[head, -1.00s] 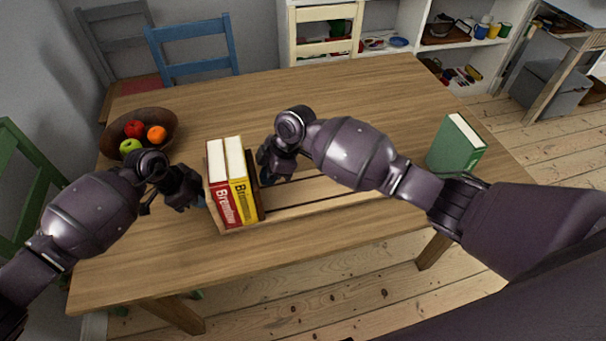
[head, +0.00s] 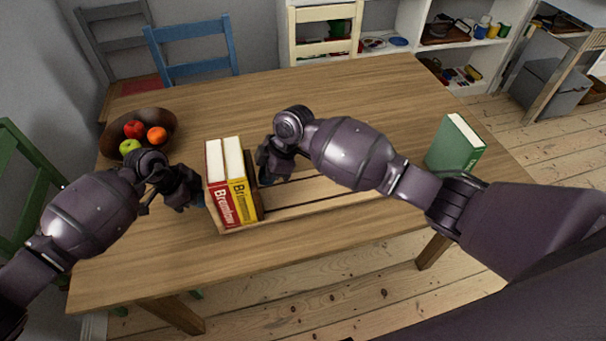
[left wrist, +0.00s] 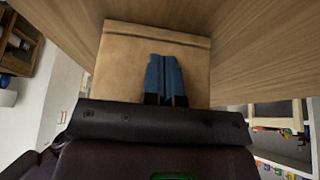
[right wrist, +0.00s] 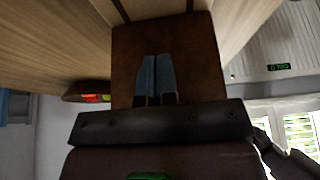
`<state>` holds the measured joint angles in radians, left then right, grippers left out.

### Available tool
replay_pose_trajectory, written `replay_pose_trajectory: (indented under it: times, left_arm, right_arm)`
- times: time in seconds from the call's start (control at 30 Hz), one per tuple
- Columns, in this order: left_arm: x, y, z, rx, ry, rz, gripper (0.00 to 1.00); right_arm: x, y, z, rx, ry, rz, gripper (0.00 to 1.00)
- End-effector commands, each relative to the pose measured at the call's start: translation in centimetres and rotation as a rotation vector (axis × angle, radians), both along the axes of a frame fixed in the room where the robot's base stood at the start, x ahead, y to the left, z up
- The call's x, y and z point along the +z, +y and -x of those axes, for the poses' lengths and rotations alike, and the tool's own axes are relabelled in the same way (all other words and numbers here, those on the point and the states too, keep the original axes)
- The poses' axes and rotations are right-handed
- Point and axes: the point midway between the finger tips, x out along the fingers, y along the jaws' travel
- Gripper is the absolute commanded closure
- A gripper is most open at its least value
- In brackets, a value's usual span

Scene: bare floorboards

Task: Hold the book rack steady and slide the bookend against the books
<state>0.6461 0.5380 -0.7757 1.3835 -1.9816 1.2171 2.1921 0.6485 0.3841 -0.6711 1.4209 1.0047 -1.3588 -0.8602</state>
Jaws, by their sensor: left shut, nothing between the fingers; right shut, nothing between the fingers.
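The wooden book rack (head: 310,198) lies on the table, with slats running right from its left end. A red book (head: 219,190) and a yellow book (head: 240,190) stand upright at that end. The dark brown bookend (head: 257,195) stands at the yellow book's right side; whether they touch is unclear. My left gripper (head: 197,199) is shut and empty at the rack's left end panel (left wrist: 130,60). My right gripper (head: 266,178) is shut and empty, its blue fingertips (right wrist: 157,78) at the face of the brown bookend, which fills the middle of the right wrist view.
A bowl of fruit (head: 168,121) stands at the table's back left. A green book (head: 455,147) stands at the right. The table's middle back is clear. Chairs stand behind and left of the table.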

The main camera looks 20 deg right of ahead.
Motion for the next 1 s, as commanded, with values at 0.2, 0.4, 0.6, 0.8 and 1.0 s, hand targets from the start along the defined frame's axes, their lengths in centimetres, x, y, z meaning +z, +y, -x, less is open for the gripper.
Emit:
replay_pose_trajectory:
  times: [0.2, 0.4, 0.6, 0.8, 1.0]
  left_arm:
    - [0.1, -0.6, 0.1, -0.007, 0.000, 0.011, 1.00]
    - [0.2, -0.7, 0.1, -0.007, 0.000, 0.012, 1.00]
    - [0.1, -0.6, 0.1, -0.007, 0.000, 0.011, 1.00]
    - [0.1, -0.5, 0.1, -0.005, 0.000, 0.009, 1.00]
    - [0.1, -0.4, 0.1, -0.004, 0.000, 0.008, 1.00]
  right_arm:
    - [0.1, 0.7, 0.2, 0.007, -0.001, -0.012, 1.00]
    - [0.1, 0.3, 0.2, 0.007, -0.001, -0.013, 1.00]
    - [0.1, -0.8, 0.2, 0.005, 0.000, -0.011, 1.00]
    - [0.1, -1.9, 0.1, 0.004, -0.001, -0.007, 1.00]
    - [0.0, -3.0, 0.1, 0.002, 0.000, -0.005, 1.00]
